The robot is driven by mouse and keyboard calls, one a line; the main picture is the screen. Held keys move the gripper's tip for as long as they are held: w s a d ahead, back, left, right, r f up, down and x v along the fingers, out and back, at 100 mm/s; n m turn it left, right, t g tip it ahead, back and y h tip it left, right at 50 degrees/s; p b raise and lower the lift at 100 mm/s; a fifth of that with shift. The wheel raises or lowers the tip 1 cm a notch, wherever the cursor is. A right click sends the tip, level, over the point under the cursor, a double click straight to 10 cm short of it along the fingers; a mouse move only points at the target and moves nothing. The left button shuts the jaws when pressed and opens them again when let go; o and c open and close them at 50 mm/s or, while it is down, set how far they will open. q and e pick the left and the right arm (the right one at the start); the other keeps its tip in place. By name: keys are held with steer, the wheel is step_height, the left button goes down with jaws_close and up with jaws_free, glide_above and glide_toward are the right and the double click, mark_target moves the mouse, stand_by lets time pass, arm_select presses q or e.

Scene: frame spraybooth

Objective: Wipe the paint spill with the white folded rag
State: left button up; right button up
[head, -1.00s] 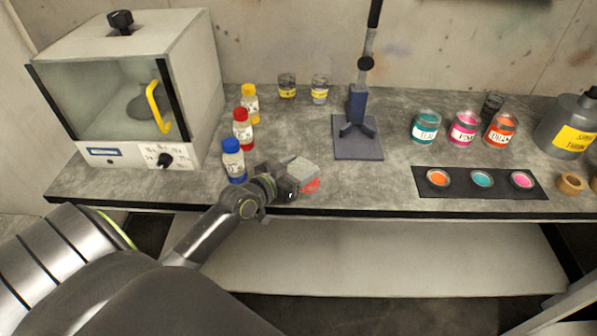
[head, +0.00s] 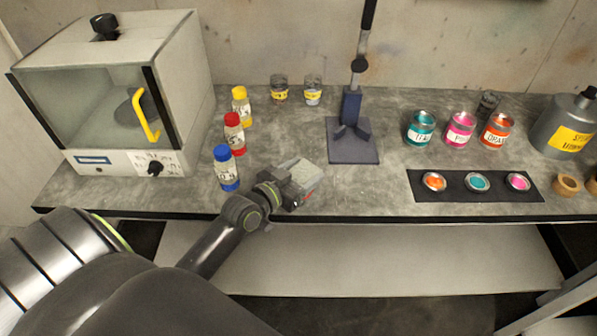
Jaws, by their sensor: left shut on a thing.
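My left gripper (head: 292,184) is shut on the white folded rag (head: 309,176), which looks light grey here. It holds the rag low at the bench top, near the front edge. A small sliver of the red paint spill (head: 307,196) shows at the rag's front edge, beside the fingers. The rest of the spill area is hidden by the rag and gripper. I cannot tell how firmly the rag presses on the bench. My right gripper is not in view.
Blue-, red- and yellow-capped bottles (head: 226,168) stand left of the gripper, the blue one close. A blue stand (head: 352,148) is behind to the right. Paint jars and a black strip of paint cups (head: 457,184) are further right. A glass-fronted booth (head: 110,105) stands left.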

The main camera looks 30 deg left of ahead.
mark_target(302, 184)
arm_select(q)
steer(key=shift+s+d, duration=0.4)
steer(key=shift+s, duration=0.25)
steer(key=shift+s+d, duration=0.25)
steer(key=shift+s, duration=0.35)
steer(key=shift+s+d, duration=0.25)
steer(key=shift+s, duration=0.35)
steer(key=shift+r, duration=0.1)
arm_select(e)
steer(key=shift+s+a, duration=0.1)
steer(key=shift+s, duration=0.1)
arm_select(q)
steer(key=shift+w, duration=0.1)
